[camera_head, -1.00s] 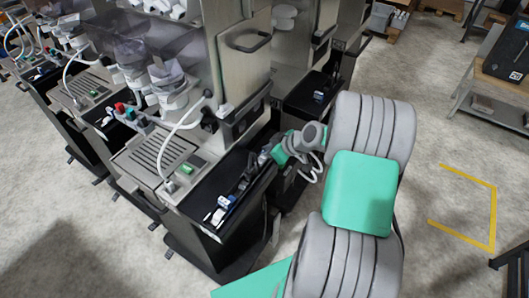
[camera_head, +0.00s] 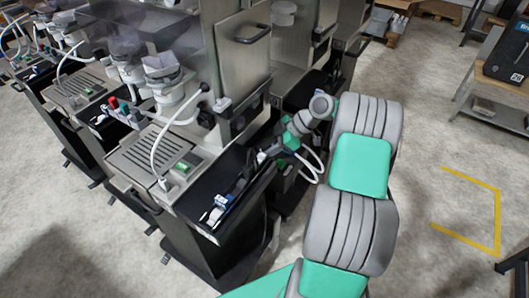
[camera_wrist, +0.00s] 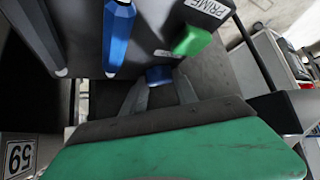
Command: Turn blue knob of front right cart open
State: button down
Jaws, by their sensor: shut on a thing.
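The front right cart (camera_head: 190,215) has a dark top tray, and my gripper (camera_head: 262,156) reaches over its right side in the head view. In the wrist view, the blue knob (camera_wrist: 159,75) sits at the edge of the cart's grey panel (camera_wrist: 228,75). My gripper's fingers (camera_wrist: 160,88) are on either side of the knob and shut on it. The fingers hide part of the knob, so I cannot tell how far it is turned. In the head view, the knob is hidden by my gripper.
A green block (camera_wrist: 191,40) by a PRIME label and a long blue handle (camera_wrist: 119,35) are close to my fingers. A slotted drip tray (camera_head: 152,155), a curved white hose (camera_head: 170,133) and small items stand on the cart. Open floor (camera_head: 430,180) is at right.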

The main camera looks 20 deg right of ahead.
jog(key=n+g+p, duration=0.1)
jog(key=p, duration=0.1)
jog(key=n+g+p, duration=0.1)
jog(key=n+p, duration=0.1)
jog(key=shift+w+r+y+p, duration=0.2)
jog(key=shift+r+y+p, duration=0.1)
jog(key=shift+r, duration=0.05)
jog(key=n+g+p, duration=0.1)
jog(key=p, duration=0.3)
jog(key=shift+f+n+g, duration=0.1)
jog(key=shift+n+g, duration=0.3)
jog(key=shift+w+f+p, duration=0.1)
jog(key=shift+f+p, duration=0.15)
jog(key=shift+p, duration=0.3)
jog(key=c, duration=1)
grip_release()
jog(key=shift+o, duration=0.2)
jog(key=shift+f+b, duration=0.15)
jog(key=shift+b, duration=0.35)
